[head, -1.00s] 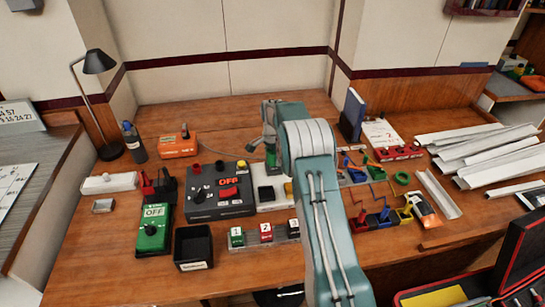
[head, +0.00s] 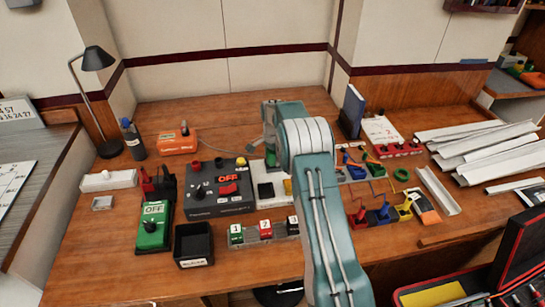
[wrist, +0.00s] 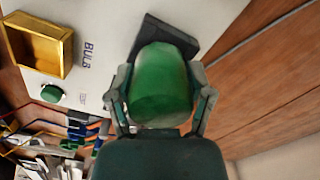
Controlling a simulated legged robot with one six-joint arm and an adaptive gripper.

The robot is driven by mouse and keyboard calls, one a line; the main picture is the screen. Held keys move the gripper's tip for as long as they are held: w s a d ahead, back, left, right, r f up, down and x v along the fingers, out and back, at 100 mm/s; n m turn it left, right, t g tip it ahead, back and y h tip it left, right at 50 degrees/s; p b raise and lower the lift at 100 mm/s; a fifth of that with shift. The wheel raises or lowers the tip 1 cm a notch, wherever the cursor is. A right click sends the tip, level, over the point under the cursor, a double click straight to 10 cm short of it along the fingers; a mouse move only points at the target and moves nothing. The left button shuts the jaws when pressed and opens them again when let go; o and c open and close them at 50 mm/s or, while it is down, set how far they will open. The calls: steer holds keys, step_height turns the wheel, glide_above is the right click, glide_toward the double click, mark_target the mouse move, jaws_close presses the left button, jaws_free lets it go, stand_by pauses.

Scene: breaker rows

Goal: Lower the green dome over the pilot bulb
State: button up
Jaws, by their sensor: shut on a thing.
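My gripper (wrist: 160,95) is shut on the green dome (wrist: 158,88), with a finger on each side of it. In the head view the dome (head: 271,158) shows only partly under my gripper, above the back of the white panel (head: 266,205). In the wrist view the white panel (wrist: 110,22) bears the word BULB, and the dome overlaps a black square piece (wrist: 168,35) there. I cannot make out the pilot bulb for certain. A small green round part (wrist: 52,94) sits on the panel. Whether the dome touches the panel cannot be told.
A yellow open box (wrist: 40,42) stands on the panel. A dark control box (head: 222,205) is to the left, numbered blocks (head: 265,231) in front and coloured clips (head: 382,216) to the right, beyond my arm. The bench behind my gripper is mostly clear.

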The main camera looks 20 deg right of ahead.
steer(key=shift+f, duration=0.25)
steer(key=o, duration=0.9)
steer(key=shift+r, duration=0.1)
